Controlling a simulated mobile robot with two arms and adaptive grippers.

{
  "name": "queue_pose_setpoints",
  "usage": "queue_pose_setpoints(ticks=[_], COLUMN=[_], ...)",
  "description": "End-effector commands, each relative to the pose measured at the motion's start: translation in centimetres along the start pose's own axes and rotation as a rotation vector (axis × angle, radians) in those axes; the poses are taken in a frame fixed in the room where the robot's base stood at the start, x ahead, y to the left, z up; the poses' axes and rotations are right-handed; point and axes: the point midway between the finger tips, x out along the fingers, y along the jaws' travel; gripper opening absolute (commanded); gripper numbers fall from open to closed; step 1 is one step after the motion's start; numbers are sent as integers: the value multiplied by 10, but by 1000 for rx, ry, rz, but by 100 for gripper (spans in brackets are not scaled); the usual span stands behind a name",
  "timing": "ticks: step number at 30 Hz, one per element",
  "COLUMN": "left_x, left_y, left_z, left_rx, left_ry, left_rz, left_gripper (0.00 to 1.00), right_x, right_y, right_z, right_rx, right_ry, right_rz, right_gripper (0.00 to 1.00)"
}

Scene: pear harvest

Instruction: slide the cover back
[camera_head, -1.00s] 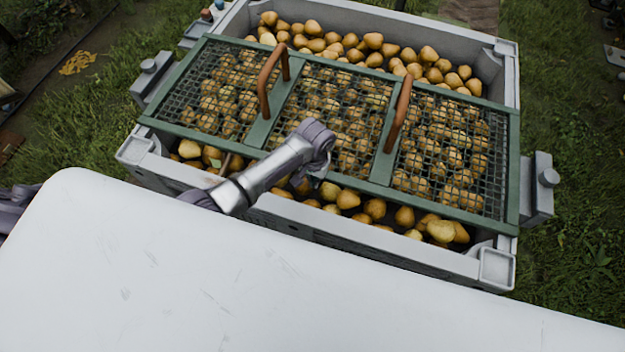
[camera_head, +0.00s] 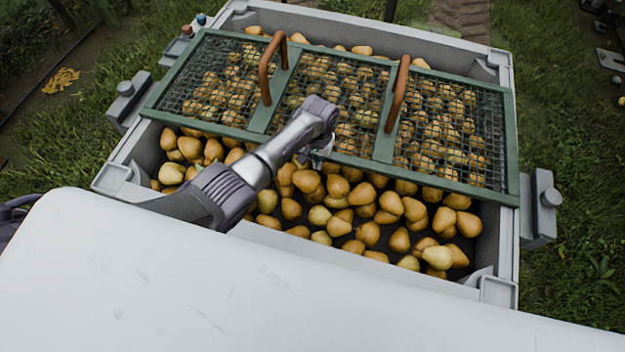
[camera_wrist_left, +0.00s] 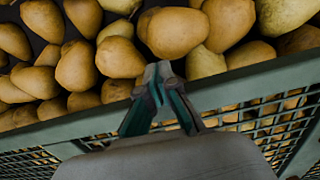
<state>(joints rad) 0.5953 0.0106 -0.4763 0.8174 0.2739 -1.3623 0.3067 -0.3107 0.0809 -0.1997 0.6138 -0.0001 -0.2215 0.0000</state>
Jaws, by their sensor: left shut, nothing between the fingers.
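The cover (camera_head: 385,147) is a green frame with wire mesh panels and two brown handles (camera_head: 265,78). It lies across the top of a grey crate (camera_head: 508,240) of pears, over its far part. A wide strip of pears (camera_head: 365,212) is uncovered on the near side. My left gripper (camera_head: 322,155) is at the cover's near edge; its fingers are mostly hidden by the wrist. In the left wrist view the gripper (camera_wrist_left: 160,78) is shut and empty, its tips at the green frame edge (camera_wrist_left: 255,80). Contact with it is unclear. My right gripper is not in view.
Grey side blocks (camera_head: 540,205) stick out from the crate's left and right walls. A few pears (camera_head: 362,50) show past the cover's far edge, near the back wall. Grass (camera_head: 585,180) surrounds the crate.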

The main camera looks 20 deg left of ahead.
Motion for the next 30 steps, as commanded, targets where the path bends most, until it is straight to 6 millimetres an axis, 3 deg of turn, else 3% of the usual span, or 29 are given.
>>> queue_pose_setpoints(ticks=[1,4,18,23,30], left_x=[3,1,-3,-14,-49], left_y=[0,0,0,-2,-8], left_z=[-9,-16,-15,-15,-15], left_rx=[-1,0,0,0,-2], left_ry=[7,6,0,0,0], left_rz=[1,1,0,0,0], left_gripper=[0,0,0,0,0], right_x=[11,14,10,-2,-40], right_y=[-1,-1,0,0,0], right_z=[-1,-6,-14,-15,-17], right_rx=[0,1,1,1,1], right_ry=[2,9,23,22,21], right_rz=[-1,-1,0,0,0], right_gripper=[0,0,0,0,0])
